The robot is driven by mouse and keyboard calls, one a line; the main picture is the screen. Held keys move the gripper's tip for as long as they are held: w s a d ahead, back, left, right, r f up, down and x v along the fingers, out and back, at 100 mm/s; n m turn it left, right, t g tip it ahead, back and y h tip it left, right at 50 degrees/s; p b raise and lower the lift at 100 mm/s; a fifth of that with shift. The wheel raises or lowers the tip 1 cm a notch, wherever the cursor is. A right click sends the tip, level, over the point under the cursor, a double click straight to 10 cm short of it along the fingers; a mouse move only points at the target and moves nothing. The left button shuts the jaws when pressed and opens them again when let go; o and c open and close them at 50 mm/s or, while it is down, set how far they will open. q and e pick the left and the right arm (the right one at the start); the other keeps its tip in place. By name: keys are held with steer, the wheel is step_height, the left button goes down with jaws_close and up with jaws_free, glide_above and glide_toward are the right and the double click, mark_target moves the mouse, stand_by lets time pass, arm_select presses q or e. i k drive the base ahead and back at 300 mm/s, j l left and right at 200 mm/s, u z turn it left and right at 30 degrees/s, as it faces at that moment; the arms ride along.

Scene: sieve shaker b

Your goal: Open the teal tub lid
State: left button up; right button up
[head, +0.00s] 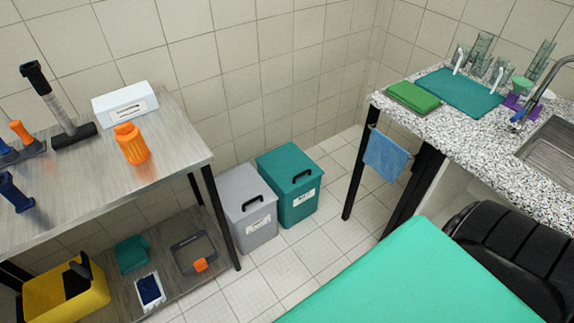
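The teal tub (298,211) stands on the tiled floor against the back wall, between the metal bench and the stone counter. Its teal lid (283,165) lies flat on top and looks closed. A black handle (302,176) sits on the lid near its front edge. A white label is on the tub's front, too small to read. Neither of my grippers is in view.
A grey tub (250,220) with a similar lid stands close on the teal tub's left. The metal bench (185,155) is further left. The speckled counter (470,138), with a blue towel (385,157) hanging, is right. Floor tiles (300,265) in front are clear.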

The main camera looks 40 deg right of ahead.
mark_target(287, 165)
steer(key=z, duration=0.6)
steer(key=i+l+z, duration=0.1)
steer(key=l+z, duration=0.25)
steer(key=i+l+z, duration=0.15)
steer(key=z, duration=0.2)
steer(key=i+l+z, duration=0.2)
steer(key=l+z, duration=0.15)
